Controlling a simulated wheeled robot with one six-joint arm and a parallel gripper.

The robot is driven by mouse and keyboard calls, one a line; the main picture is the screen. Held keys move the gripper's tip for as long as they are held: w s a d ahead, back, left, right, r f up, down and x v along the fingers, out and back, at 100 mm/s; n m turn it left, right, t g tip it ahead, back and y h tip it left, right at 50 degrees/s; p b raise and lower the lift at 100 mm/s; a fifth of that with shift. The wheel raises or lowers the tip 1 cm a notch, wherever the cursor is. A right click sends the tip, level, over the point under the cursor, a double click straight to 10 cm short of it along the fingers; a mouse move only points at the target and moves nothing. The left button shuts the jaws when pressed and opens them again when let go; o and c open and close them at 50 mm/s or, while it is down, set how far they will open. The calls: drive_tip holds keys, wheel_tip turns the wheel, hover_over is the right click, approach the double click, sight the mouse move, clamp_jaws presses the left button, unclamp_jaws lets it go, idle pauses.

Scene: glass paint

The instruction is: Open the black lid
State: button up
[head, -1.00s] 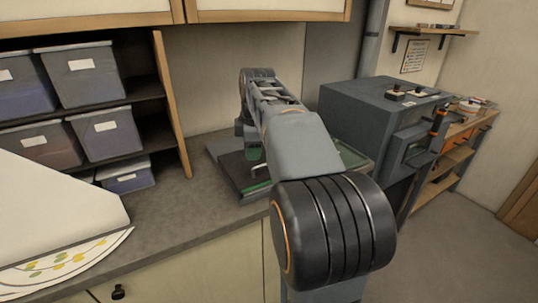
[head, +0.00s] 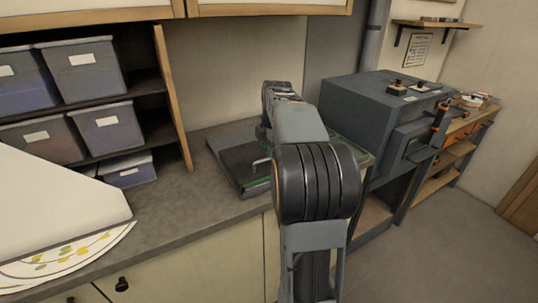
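The black lid (head: 238,160) is a flat dark panel lying shut, as far as I can see, on a low grey case on the counter. A light metal handle (head: 262,162) stands at its right side. A green strip shows along the case's front edge. My arm reaches over the right part of the case and covers it. My gripper is hidden behind the arm, so its fingers and any contact with the handle cannot be seen.
A large grey machine (head: 368,112) stands right of the counter (head: 180,203). A shelf with several plastic bins (head: 108,127) is at the left. A white sloped object (head: 58,195) and a patterned sheet (head: 70,254) lie at the front left. The counter between is clear.

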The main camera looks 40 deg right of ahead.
drive_tip(key=shift+w+f, duration=0.15)
drive_tip(key=shift+f, duration=0.7)
drive_tip(key=shift+w+f, duration=0.15)
drive_tip(key=shift+f, duration=0.65)
clamp_jaws()
